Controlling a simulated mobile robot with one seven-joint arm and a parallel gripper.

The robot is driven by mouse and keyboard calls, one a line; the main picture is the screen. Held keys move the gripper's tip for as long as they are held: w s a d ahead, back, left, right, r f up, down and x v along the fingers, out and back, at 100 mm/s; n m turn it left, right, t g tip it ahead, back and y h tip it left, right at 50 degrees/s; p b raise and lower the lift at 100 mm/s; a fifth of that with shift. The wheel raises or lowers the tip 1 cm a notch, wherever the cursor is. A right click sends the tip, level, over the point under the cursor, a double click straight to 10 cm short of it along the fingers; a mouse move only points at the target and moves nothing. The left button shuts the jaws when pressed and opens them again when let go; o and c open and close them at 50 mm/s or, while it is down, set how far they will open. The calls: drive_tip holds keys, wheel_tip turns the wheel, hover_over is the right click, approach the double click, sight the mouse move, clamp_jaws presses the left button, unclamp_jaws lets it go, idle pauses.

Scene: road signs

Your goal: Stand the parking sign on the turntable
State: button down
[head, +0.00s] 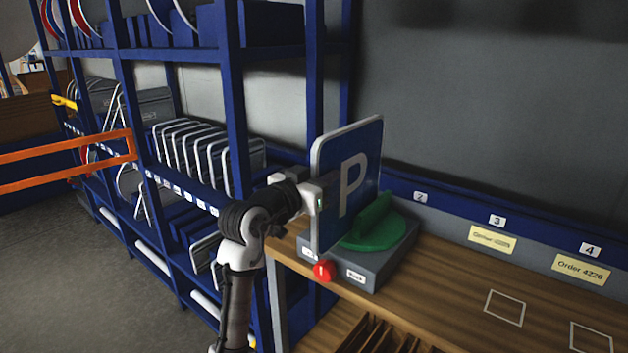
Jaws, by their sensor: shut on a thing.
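The blue parking sign (358,168) with a white P and pale rim is upright in the head view. My gripper (318,195) is at its left edge and shut on it. The green turntable (385,236) sits on a grey base (385,268) on the wooden bench, behind the sign in this view. The sign's lower part overlaps the turntable's left side. I cannot tell whether the sign's bottom edge touches the turntable or the base. The fingertips are mostly hidden at the sign's edge.
A red button (324,271) is on the base's front. A blue rack (232,100) with several signs stands left. The wooden bench (455,275) is clear to the right, with white outlined squares and order cards. An orange rail (65,160) is far left.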

sight(346, 168)
drive_tip(key=shift+p+x, duration=0.55)
drive_tip(key=shift+x, duration=3.8)
drive_tip(key=shift+f+b, duration=0.45)
drive_tip(key=shift+f, duration=0.1)
drive_tip(key=c, duration=1.4)
unclamp_jaws()
drive_tip(key=shift+o, duration=0.4)
drive_tip(key=shift+f, duration=0.15)
drive_tip(key=b+v, duration=0.4)
drive_tip(key=v, duration=1)
drive_tip(key=shift+w, duration=0.1)
